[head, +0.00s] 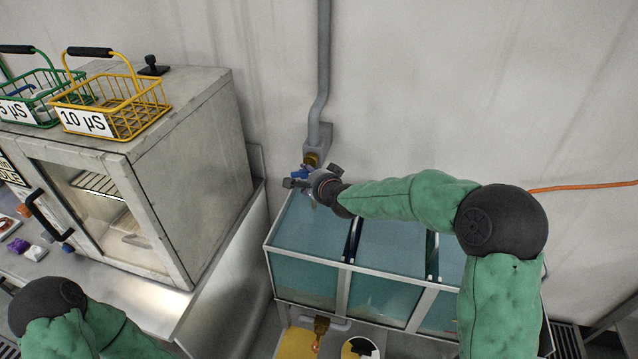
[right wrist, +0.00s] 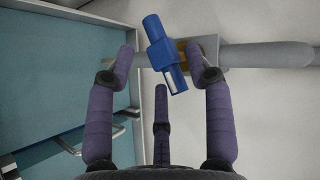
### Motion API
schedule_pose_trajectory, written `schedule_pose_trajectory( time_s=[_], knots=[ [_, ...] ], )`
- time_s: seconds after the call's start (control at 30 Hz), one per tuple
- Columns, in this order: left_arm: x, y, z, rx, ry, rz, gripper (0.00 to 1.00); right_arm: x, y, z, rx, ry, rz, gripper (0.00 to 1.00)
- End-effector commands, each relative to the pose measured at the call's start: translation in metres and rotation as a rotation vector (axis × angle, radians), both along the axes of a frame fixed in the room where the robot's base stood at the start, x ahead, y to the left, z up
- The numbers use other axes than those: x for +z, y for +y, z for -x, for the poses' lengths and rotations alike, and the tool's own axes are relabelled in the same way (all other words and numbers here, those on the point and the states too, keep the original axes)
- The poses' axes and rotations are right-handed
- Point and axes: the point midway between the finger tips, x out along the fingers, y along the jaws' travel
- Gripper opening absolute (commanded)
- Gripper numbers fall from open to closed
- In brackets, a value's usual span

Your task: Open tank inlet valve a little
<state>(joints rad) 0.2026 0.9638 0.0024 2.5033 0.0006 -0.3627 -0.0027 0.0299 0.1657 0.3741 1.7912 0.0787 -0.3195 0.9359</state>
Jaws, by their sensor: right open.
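The tank inlet valve has a blue handle (right wrist: 163,52), seen in the right wrist view in front of a brass-coloured fitting on a grey pipe. In that view the handle sits between the spread fingertips of my right gripper, tilted, with gaps to the outer fingers. In the head view the gripper (head: 313,181) is at the valve, over the tank's back left corner, and partly covers the blue handle. The open tank (head: 345,266) holds teal liquid. My left arm shows at the lower left of the head view, but its gripper does not.
A grey supply pipe (head: 321,62) runs down the wall to the valve. A metal cabinet (head: 191,165) stands left of the tank, with a yellow basket (head: 134,119) and a green basket (head: 43,84) on top. An orange cable (head: 580,187) runs along the wall at right.

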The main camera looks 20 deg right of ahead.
Motion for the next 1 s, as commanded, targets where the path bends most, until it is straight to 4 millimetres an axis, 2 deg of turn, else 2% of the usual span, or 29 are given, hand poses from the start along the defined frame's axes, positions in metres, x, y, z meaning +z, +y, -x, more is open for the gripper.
schedule_pose_trajectory(
  time_s=[0.3,0.5,0.7,1.0],
  knots=[
    [0.0,0.0,0.0,0.0,0.0,0.0,0.4,0.023,-0.005,0.047,-0.001,-0.002,0.0,0.53],
    [0.0,0.0,0.0,0.0,0.0,0.0,0.4,0.032,-0.007,0.067,-0.001,-0.002,0.0,0.53],
    [0.0,0.0,0.0,0.0,0.0,0.0,0.4,0.035,-0.008,0.075,-0.001,-0.001,0.0,0.53],
    [0.0,0.0,0.0,0.0,0.0,0.0,0.4,0.035,-0.008,0.076,0.0,0.0,0.0,0.53]
  ],
)
